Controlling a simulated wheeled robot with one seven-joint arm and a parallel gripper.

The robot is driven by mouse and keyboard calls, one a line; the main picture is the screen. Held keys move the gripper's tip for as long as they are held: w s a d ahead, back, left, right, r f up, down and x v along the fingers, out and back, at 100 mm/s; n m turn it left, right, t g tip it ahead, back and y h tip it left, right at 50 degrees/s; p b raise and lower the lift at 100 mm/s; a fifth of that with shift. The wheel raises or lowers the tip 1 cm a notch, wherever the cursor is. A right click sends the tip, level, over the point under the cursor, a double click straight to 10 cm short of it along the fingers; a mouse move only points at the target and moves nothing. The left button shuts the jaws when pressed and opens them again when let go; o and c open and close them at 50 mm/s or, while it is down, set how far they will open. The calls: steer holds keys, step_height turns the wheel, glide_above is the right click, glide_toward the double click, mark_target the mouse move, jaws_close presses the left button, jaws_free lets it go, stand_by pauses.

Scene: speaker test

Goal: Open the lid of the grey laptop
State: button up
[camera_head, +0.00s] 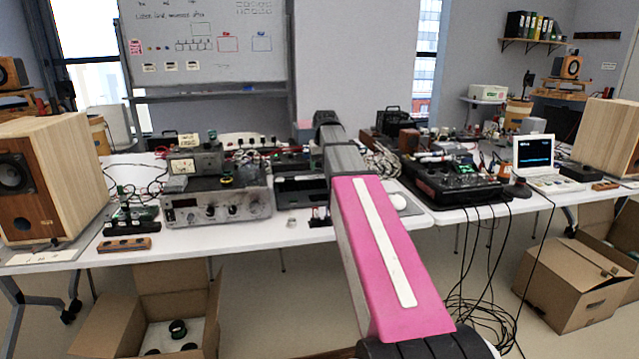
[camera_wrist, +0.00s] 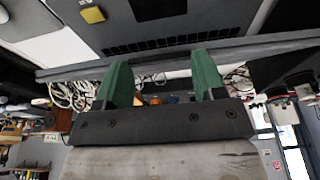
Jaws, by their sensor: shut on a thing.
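In the head view my arm hides the fingertips.
A grey amplifier (camera_head: 215,207) stands left of the laptop. A black mixer-like device (camera_head: 450,185) stands to the right, with cables hanging down. Wooden speakers (camera_head: 65,160) stand at both ends. Open cardboard boxes (camera_head: 570,283) are on the floor.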

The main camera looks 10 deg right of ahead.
steer(key=w+r, duration=0.6)
steer(key=w, duration=0.5)
steer(key=w+r, duration=0.5)
steer(key=w, duration=0.7)
steer(key=w+f+g, duration=0.1)
steer(key=w+f, duration=0.1)
steer(key=w, duration=0.6)
steer(key=shift+w+f+g, duration=0.3)
steer(key=shift+w, duration=0.05)
steer(key=shift+s, duration=0.1)
steer(key=o, duration=1.2)
steer(key=shift+c, duration=0.2)
steer(key=shift+o, duration=0.6)
step_height(320, 180, up, 12)
steer(key=shift+s, duration=0.3)
steer(key=shift+s, duration=0.1)
